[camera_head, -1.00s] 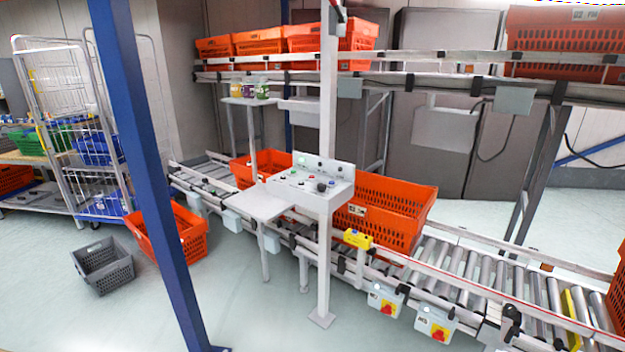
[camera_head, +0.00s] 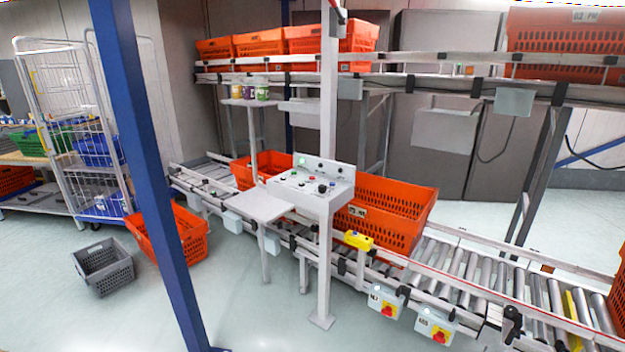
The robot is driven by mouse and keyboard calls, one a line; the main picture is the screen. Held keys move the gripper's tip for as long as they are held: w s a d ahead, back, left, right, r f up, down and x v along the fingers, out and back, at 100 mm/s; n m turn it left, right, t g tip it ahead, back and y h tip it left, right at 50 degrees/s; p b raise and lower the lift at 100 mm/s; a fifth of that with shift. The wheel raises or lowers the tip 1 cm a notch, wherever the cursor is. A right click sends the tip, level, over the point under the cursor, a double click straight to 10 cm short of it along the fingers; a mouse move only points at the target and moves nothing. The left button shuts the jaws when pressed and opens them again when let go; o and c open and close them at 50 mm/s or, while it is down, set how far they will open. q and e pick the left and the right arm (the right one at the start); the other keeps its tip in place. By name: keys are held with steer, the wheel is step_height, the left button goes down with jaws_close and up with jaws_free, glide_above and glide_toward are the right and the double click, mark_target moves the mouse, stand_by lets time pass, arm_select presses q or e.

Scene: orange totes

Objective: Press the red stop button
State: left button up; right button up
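A grey control panel (camera_head: 315,190) stands on a white post beside the roller conveyor, near the middle of the view. On its face are several small buttons, among them a red button (camera_head: 312,178), a green one, a white one and black knobs. Two grey boxes low on the conveyor's front rail each carry a red knob on a yellow plate, the left red knob (camera_head: 387,311) and the right red knob (camera_head: 439,337). Neither of my grippers is in view.
Orange totes, one at the middle right (camera_head: 385,215), sit on the conveyor. A blue post (camera_head: 150,160) stands close in front on the left. A grey crate (camera_head: 103,266) and an orange tote (camera_head: 167,235) are on the floor. The floor in front of the panel is clear.

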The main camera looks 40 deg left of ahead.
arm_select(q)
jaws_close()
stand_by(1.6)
